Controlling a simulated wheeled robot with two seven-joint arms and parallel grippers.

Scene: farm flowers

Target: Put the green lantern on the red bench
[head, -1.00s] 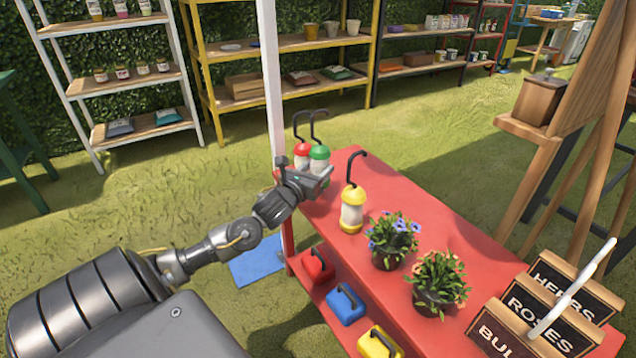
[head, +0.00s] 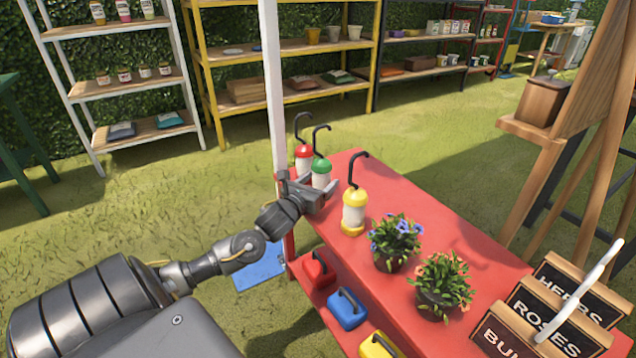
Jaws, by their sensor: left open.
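The green lantern (head: 321,174) has a green cap, a white body and a black hook. It stands upright at the far left end of the red bench (head: 440,228), between a red lantern (head: 303,159) behind it and a yellow lantern (head: 354,212) in front. My left gripper (head: 322,192) is open at the green lantern's lower body, with a finger showing on its right side. The gripper hides the lantern's base, so I cannot tell whether it touches the bench top. My right gripper is not in view.
Two potted flowers (head: 396,240) and several wooden signs (head: 540,318) stand farther right on the bench. Red, blue (head: 347,309) and yellow boxes sit on its lower shelf. A white post (head: 273,90) rises beside the bench's left end. Grass lies open behind.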

